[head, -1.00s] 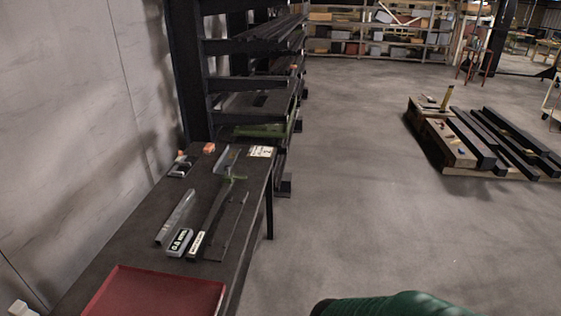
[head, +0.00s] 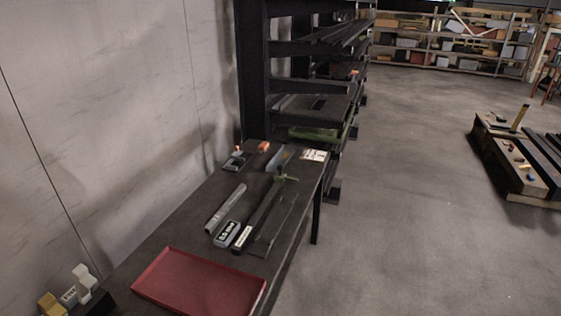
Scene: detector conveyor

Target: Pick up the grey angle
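A light grey, long, narrow piece that looks like the grey angle (head: 226,208) lies on the dark table (head: 171,222), left of a small grey device with a display (head: 227,233). A dark long bar with a white label (head: 243,236) lies to its right. Another grey upright-looking piece (head: 279,158) is farther back on the table; I cannot tell its exact shape. Neither of my grippers is in view.
A red tray (head: 200,284) lies at the table's near end. Yellow and white blocks (head: 68,296) are at the bottom left. A dark rack (head: 300,88) stands behind the table. A pallet with dark beams (head: 520,165) is at the right; the floor between is clear.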

